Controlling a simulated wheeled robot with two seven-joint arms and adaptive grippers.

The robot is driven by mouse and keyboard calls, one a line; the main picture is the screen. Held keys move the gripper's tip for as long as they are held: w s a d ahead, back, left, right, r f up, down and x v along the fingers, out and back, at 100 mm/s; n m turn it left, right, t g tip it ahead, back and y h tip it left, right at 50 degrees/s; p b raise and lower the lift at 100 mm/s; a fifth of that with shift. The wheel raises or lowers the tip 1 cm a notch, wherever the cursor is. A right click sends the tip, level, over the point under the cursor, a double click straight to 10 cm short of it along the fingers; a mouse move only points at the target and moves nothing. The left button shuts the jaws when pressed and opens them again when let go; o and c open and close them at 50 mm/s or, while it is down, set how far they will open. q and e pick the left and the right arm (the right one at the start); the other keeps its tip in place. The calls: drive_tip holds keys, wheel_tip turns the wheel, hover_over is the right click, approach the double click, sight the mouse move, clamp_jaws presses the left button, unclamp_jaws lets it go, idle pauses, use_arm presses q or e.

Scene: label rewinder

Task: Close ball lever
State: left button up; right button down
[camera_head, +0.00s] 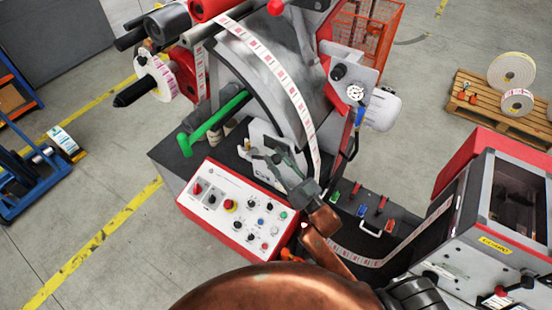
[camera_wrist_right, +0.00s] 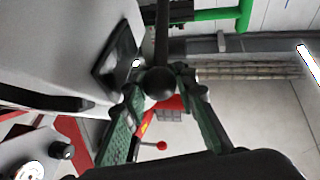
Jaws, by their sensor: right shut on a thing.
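The ball lever (camera_wrist_right: 160,83) shows in the right wrist view as a black ball on a dark rod that runs up from it. My right gripper (camera_wrist_right: 164,98) has its green-padded fingers on either side of the ball, shut on it. In the head view my right gripper (camera_head: 268,160) reaches to the grey-white plate (camera_head: 258,139) behind the control panel. There the ball is too small or hidden by the fingers to tell apart. My left gripper does not show.
The white control panel (camera_head: 230,213) with buttons lies just left of my right arm. The curved label strip (camera_head: 290,88) passes close behind my gripper. A grey machine (camera_head: 495,205) stands at the right.

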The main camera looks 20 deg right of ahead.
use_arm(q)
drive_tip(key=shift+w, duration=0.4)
